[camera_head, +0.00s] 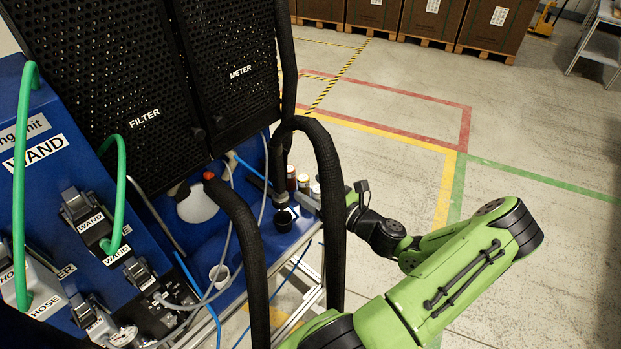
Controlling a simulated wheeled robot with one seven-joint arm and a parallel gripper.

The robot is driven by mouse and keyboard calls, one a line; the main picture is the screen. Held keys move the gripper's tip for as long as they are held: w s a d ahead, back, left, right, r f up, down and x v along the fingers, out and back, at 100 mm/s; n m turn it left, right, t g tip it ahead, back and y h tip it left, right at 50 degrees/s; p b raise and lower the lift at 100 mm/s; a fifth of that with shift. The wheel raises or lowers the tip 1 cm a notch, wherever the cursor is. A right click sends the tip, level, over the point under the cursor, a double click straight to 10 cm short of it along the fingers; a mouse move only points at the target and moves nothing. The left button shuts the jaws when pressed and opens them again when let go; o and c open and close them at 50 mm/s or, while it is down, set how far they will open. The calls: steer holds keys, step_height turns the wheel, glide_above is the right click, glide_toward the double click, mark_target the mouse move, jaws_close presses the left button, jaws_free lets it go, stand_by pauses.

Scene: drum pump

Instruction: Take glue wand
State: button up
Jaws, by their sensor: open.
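I cannot tell for certain which part is the glue wand. A dark nozzle (280,192) stands upright in a black cup (283,218) on the blue bench. Another thick black hose (240,230) has a red tip at its upper end. My gripper (308,201) is just right of the black cup, partly hidden behind a thick black hose (333,215). Its jaws are open. Whether it touches the nozzle or cup is hidden.
The blue unit (60,150) at left carries WAND labels, green hoses (119,190) and grey connectors. Black perforated panels (140,120) stand behind. The floor at right is clear.

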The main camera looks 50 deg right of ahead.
mark_target(281, 149)
steer(key=w, duration=1)
steer(key=shift+w+a, duration=0.35)
steer(key=shift+a, duration=0.05)
steer(key=shift+c, duration=0.3)
steer(key=c, duration=0.6)
steer(key=shift+r, duration=0.15)
steer(key=shift+c, duration=0.2)
step_height(281, 149, up, 8)
steer(key=p, duration=0.8)
steer(key=shift+f, duration=0.25)
